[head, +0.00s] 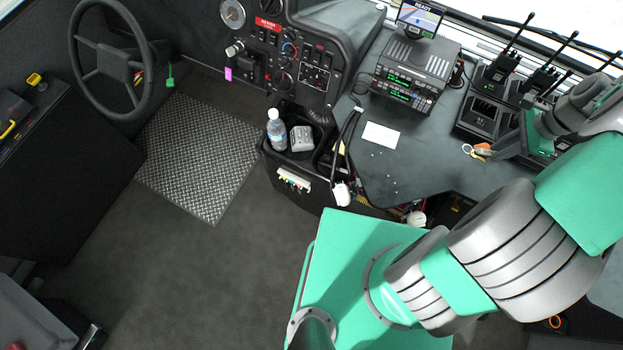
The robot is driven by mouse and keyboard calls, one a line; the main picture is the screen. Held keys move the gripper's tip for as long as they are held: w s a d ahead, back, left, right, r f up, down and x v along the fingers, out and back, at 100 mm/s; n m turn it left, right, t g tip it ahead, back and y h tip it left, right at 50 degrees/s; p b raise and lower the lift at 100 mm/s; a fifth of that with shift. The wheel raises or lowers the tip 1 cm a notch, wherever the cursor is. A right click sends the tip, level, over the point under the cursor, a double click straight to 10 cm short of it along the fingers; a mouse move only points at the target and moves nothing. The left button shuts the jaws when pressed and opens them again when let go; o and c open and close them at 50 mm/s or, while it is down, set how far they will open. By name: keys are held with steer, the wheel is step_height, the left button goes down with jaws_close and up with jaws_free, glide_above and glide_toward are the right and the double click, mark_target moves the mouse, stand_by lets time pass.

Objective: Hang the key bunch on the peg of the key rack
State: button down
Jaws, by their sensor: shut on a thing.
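The key bunch (469,150) shows as a small orange-and-white tag or ring with metal bits, at the right over the dark desk. My gripper (490,153) is at the keys, partly hidden by my arm, and is shut on them. I cannot tell whether the keys touch the desk. A pale strip with small coloured pieces (293,180) is on the front of the console below the bottle; it may be the key rack, but its pegs are too small to make out.
The dark desk (415,165) holds a white card (381,134), a radio unit (411,80) and chargers with handheld radios (480,113). A bottle (277,130) and a grey device (302,138) stand in the console tray. A cable with a white handset (342,192) hangs at the desk's left edge.

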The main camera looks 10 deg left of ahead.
steer(key=shift+n, duration=0.6)
steer(key=shift+s+a+n+g, duration=0.15)
steer(key=shift+s+n+g, duration=0.3)
steer(key=shift+n, duration=0.35)
steer(key=s+a+r+n+g+h, duration=0.1)
steer(key=s+r+n+g, duration=0.1)
steer(key=s+r+n, duration=0.5)
steer(key=w+a+r+n, duration=0.2)
steer(key=a, duration=0.4)
steer(key=w+a+r+n+h, duration=0.1)
steer(key=w+a+r+n, duration=0.2)
steer(key=a, duration=0.4)
steer(key=w+a+r+n, duration=0.2)
steer(key=w+a+r, duration=0.1)
steer(key=a, duration=0.4)
steer(key=shift+w+a+r+n+h, duration=0.15)
steer(key=shift+w+n+h, duration=0.1)
steer(key=shift+n+h, duration=0.15)
